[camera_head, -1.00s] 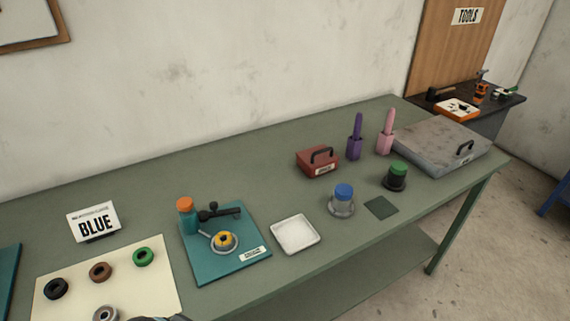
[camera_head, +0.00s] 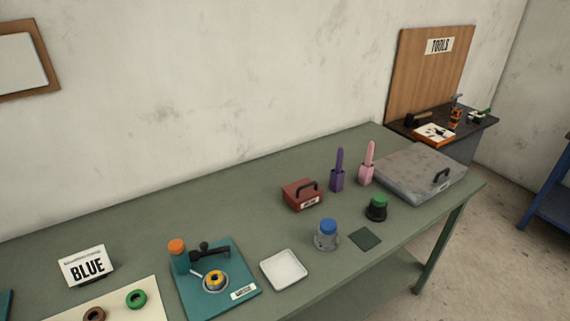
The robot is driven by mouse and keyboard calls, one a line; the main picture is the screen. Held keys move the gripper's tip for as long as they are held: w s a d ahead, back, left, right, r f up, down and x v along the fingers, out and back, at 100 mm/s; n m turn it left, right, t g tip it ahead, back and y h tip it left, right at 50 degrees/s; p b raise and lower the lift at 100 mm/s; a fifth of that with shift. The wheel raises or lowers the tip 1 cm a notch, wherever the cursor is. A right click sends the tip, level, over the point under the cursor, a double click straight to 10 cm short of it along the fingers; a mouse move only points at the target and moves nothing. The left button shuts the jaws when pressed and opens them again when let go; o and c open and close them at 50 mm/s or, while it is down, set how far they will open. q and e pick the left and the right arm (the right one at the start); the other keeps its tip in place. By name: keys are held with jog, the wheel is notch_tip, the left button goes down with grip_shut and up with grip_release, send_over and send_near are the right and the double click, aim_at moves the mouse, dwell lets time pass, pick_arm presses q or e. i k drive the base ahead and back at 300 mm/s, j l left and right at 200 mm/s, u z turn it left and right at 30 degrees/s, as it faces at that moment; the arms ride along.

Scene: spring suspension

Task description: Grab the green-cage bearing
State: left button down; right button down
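A green ring-shaped bearing (camera_head: 136,299) lies on the cream mat (camera_head: 62,311) at the lower left of the bench. A brown ring-shaped bearing (camera_head: 94,314) lies to its left, cut by the bottom edge of the picture. Whether the green part is a cage or the whole ring is too small to tell. Neither of my grippers is in view.
A teal board (camera_head: 236,275) with an orange-capped bottle and a ring part is right of the mat. A white tray (camera_head: 283,283), blue-topped jar (camera_head: 327,235) and green-topped jar (camera_head: 377,207) stand further right. A BLUE sign (camera_head: 87,268) stands behind the mat.

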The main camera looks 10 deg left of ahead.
aim_at(215, 280)
jog(key=u, duration=0.95)
